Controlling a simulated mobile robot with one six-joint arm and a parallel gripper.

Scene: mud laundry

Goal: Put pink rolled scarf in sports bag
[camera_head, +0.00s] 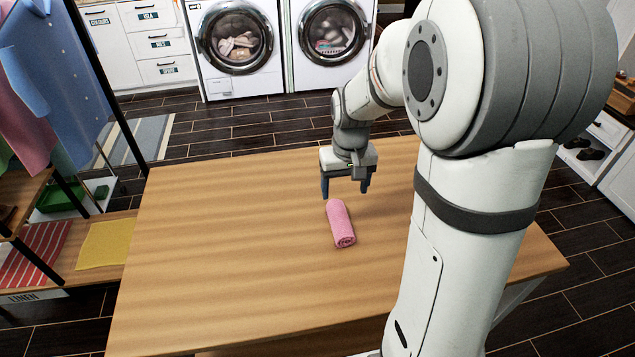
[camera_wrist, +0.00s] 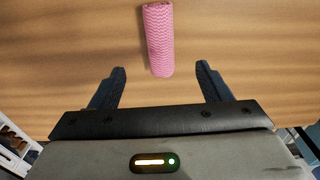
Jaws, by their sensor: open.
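The pink rolled scarf (camera_head: 340,224) lies on the wooden table (camera_head: 230,250), its long side running roughly front to back in the head view. My gripper (camera_head: 345,192) is open and empty, just behind the far end of the scarf and above the table in that view. In the wrist view, the scarf (camera_wrist: 158,38) lies ahead of my gripper (camera_wrist: 160,80), roughly centred between the two dark fingers, with its near end close to the level of the fingertips. The fingers do not touch it. I see no sports bag in either view.
The rest of the visible tabletop is bare. Two front-loading washing machines (camera_head: 237,45) stand beyond the table. A rack with hanging clothes (camera_head: 80,75) and a low shelf with a yellow cloth (camera_head: 106,243) stand at the left. My arm hides the table's right part.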

